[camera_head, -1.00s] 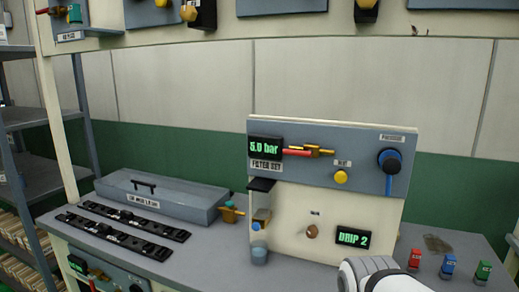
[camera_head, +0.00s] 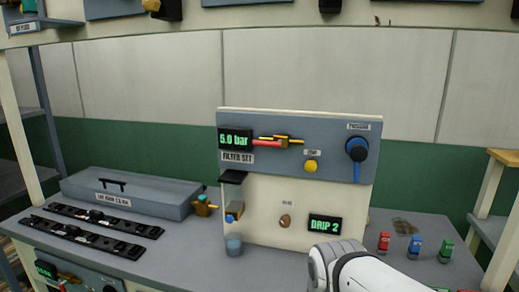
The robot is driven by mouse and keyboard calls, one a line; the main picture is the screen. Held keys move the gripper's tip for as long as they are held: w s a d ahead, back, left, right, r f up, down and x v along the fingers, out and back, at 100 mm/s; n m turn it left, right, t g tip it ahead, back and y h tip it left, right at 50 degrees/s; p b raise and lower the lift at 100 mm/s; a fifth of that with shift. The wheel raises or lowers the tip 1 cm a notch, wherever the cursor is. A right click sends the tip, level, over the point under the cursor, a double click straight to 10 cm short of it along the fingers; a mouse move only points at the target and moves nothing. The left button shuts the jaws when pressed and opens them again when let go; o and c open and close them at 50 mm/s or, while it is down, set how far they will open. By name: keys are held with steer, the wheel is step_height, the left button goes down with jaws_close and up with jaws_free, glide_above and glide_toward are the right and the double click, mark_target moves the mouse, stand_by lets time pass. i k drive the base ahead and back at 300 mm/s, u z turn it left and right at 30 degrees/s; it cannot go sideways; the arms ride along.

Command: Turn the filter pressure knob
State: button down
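The filter set panel (camera_head: 340,175) stands upright on the grey bench in the head view. Its pressure knob (camera_head: 357,149) is round and black with a blue ring, at the panel's upper right, under a small label. A blue strip runs down below it. The pressure display (camera_head: 235,140) at the upper left reads 5.0 bar. A white rounded part of my arm shows at the bottom, in front of the panel's lower right and apart from the knob in the picture. My gripper's fingers are not in view.
A red-and-brass valve (camera_head: 275,141), a yellow knob (camera_head: 311,166), a brown knob (camera_head: 285,221) and a DRIP 2 display (camera_head: 325,225) share the panel. A grey case (camera_head: 130,192) and black rails lie left. Red, blue and green pieces (camera_head: 414,245) stand right.

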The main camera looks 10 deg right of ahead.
mark_target(358, 152)
steer(key=z, duration=1.6)
steer(key=k, duration=0.35)
steer(key=z, duration=0.25)
